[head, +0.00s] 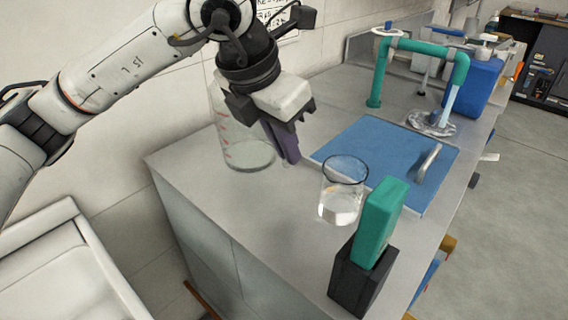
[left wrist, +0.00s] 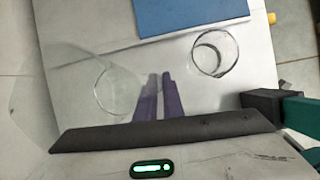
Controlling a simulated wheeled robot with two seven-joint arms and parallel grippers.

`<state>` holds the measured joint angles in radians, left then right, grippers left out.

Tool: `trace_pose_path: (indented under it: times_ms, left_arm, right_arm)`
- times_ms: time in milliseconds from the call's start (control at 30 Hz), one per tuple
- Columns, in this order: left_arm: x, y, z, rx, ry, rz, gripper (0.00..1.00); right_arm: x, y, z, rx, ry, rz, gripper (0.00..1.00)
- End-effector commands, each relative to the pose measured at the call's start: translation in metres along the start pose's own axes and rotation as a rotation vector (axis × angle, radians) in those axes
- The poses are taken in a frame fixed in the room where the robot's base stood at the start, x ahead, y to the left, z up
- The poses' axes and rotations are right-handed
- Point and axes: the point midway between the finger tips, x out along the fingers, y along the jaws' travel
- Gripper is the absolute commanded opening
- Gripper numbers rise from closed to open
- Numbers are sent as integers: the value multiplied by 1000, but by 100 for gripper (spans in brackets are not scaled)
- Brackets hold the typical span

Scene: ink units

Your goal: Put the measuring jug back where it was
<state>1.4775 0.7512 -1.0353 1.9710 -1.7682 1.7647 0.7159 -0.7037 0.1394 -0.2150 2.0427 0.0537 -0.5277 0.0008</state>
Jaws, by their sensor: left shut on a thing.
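The measuring jug (head: 240,135) is tall clear glass with red marks, upright at the left end of the counter by the wall. Its top is partly hidden behind my left arm. It shows faintly in the left wrist view (left wrist: 117,92), left of the fingers. My left gripper (head: 288,152) points down at the jug's right side, its purple fingers close together and shut on the jug; the exact spot held is hard to see. The fingers also show in the left wrist view (left wrist: 158,95). I cannot tell whether the jug's base touches the counter. My right gripper is out of view.
A glass beaker (head: 342,195) with clear liquid stands right of the jug. A green block in a black holder (head: 360,278) stands at the front corner. A blue panel with a handle (head: 365,150), a green tap (head: 425,48) and a blue container (head: 472,85) lie beyond.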

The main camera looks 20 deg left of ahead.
Motion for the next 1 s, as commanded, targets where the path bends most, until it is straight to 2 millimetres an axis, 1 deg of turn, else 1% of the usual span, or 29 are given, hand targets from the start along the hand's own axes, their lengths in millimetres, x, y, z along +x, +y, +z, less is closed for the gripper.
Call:
trace_pose_path:
  times_ms: [233, 467, 600, 633, 700, 733, 1000]
  left_arm:
    - [29, -1, -13, 0, 2, 0, 0]
    - [31, -1, -13, -1, -1, 1, 0]
    - [35, -1, -15, 0, -1, 1, 0]
    - [34, -1, -15, -1, 1, 0, 11]
    - [33, -1, -14, -1, 1, 0, 23]
    - [33, -1, -14, 0, 1, 0, 26]
    - [33, -1, -14, 0, 1, 0, 26]
  right_arm:
    - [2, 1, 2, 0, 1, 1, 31]
    - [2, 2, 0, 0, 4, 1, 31]
    - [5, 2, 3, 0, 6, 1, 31]
    - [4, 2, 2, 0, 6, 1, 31]
    - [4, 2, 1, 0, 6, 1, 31]
    - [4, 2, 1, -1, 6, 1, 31]
    - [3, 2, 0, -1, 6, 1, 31]
